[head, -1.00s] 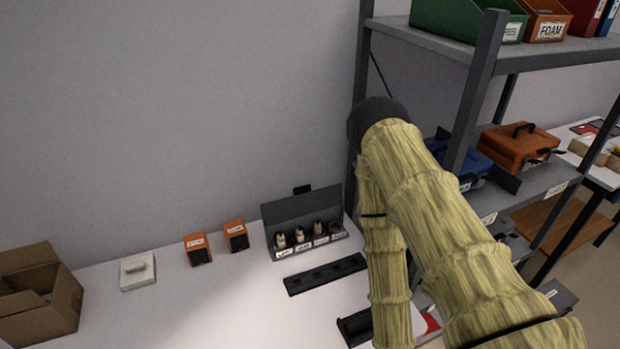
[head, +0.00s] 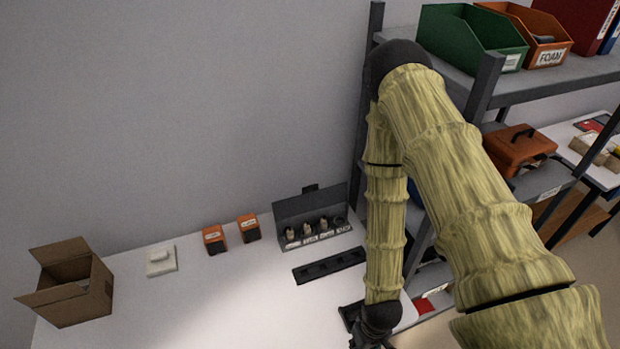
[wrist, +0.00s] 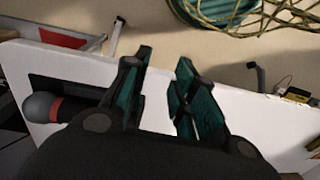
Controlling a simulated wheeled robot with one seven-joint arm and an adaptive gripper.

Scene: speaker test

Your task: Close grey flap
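A grey case (head: 312,238) stands at the back of the white table in the head view. Its grey flap (head: 310,202) is raised and leans back, so the case is open. Several small pale items stand inside behind a row of labels. My gripper is at the lower end of my arm, over the table's right front part, apart from the flap. In the wrist view my gripper (wrist: 165,57) is open, with nothing between its fingers. The flap is not visible in the wrist view.
A long black tray (head: 330,266) lies before the case. Two orange boxes (head: 214,239), a white block (head: 161,260) and an open carton (head: 75,285) stand to the left. A shelf rack (head: 486,85) is right. A dark round-headed tool (wrist: 45,107) lies beside my gripper.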

